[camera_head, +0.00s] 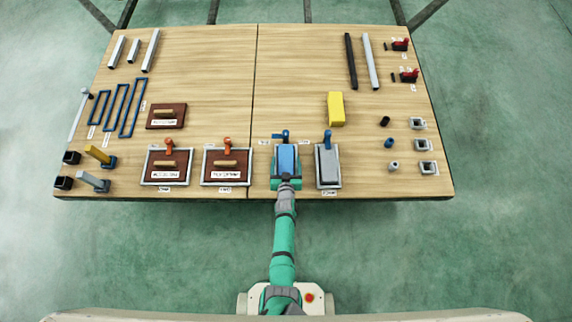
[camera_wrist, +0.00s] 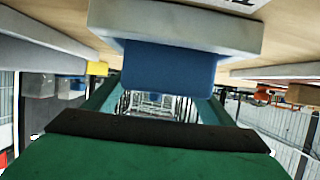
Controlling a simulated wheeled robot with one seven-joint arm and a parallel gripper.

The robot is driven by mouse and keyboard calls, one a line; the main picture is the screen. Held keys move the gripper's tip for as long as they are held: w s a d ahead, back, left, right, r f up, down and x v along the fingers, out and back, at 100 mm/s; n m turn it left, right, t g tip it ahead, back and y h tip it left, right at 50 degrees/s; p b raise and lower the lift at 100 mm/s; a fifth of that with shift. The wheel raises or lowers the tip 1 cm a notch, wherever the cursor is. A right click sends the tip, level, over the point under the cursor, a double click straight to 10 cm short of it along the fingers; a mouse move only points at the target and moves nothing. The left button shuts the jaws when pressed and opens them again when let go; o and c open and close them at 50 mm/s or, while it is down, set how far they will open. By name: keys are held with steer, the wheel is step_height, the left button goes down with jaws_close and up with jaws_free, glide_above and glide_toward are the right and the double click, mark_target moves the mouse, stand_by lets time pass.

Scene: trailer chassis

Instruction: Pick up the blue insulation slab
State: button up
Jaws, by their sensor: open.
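The blue insulation slab (camera_head: 286,157) sits at the front edge of the table, right of the centre seam. In the wrist view, where the table shows at the top, the blue slab (camera_wrist: 168,70) stands out from a pale grey tray (camera_wrist: 180,32). My gripper (camera_head: 286,168) is over the slab from the front, with teal fingers to its left and right. In the wrist view the open fingers (camera_wrist: 160,103) reach toward the slab's sides. I cannot tell whether they touch it. The gripper hides part of the slab and tray.
A grey slab in a tray (camera_head: 328,167) stands close on the right, with a blue-handled piece (camera_head: 327,140) behind it. A framed brown board (camera_head: 227,166) lies on the left. A yellow block (camera_head: 336,109) lies farther back. The table's middle back is clear.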

mark_target(284, 163)
steer(key=shift+w, duration=0.15)
steer(key=c, duration=1.2)
steer(key=shift+a+r, duration=0.2)
steer(key=shift+a, duration=0.05)
steer(key=shift+d+r, duration=0.1)
steer(key=shift+r, duration=1.25)
steer(key=shift+s+r, duration=0.2)
steer(key=shift+s, duration=0.15)
steer(key=shift+a, duration=0.2)
